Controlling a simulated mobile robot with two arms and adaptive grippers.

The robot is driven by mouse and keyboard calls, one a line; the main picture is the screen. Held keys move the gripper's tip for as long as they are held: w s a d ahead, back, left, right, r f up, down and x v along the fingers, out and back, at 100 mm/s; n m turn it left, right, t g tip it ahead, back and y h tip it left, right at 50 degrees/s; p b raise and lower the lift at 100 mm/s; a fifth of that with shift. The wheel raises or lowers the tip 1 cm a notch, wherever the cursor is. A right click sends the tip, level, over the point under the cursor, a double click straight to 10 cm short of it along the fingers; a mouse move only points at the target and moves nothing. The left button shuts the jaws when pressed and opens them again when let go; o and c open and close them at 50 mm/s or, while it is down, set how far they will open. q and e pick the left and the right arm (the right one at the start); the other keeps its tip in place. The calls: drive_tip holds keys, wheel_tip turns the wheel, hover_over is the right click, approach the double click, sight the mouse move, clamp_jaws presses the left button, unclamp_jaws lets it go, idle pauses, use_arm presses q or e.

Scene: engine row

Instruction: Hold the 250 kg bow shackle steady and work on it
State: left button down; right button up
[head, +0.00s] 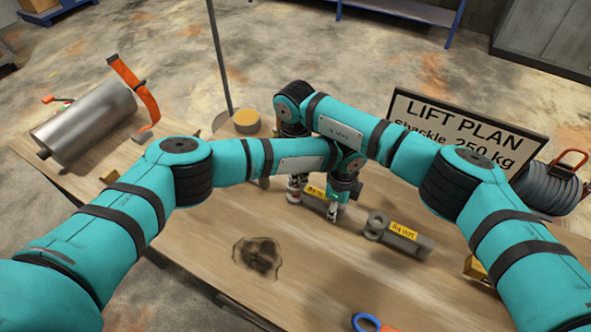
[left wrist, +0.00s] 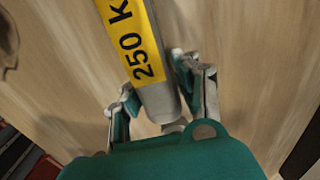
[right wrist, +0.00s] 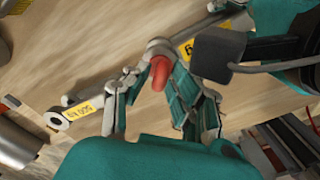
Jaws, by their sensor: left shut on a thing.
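The 250 kg bow shackle (head: 316,191) is grey with a yellow label and lies low over the wooden table. My left gripper (head: 334,213) is shut on its grey body; the left wrist view shows the label reading "250 K" (left wrist: 132,40) beside the fingers. My right gripper (head: 297,188) is at the shackle's other end. In the right wrist view its fingers stand apart around a red piece (right wrist: 159,74) beside a grey eye. I cannot tell whether they touch it. The arms cross and hide part of the shackle.
A 500 kg shackle (head: 400,234) lies to the right on the table (head: 330,275). A sign (head: 468,128) reads "LIFT PLAN Shackle 250 kg". A cable coil (head: 550,186) is at the right, a metal cylinder (head: 90,122) at the left. A blue-handled item (head: 366,321) lies at the front.

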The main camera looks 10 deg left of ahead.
use_arm(q)
drive_tip(key=shift+r, duration=0.1)
use_arm(e)
drive_tip(key=shift+o, duration=1.4)
drive_tip(key=shift+r, duration=0.1)
wheel_tip(320, 180, up, 12)
use_arm(q)
drive_tip(key=c, duration=0.9)
unclamp_jaws()
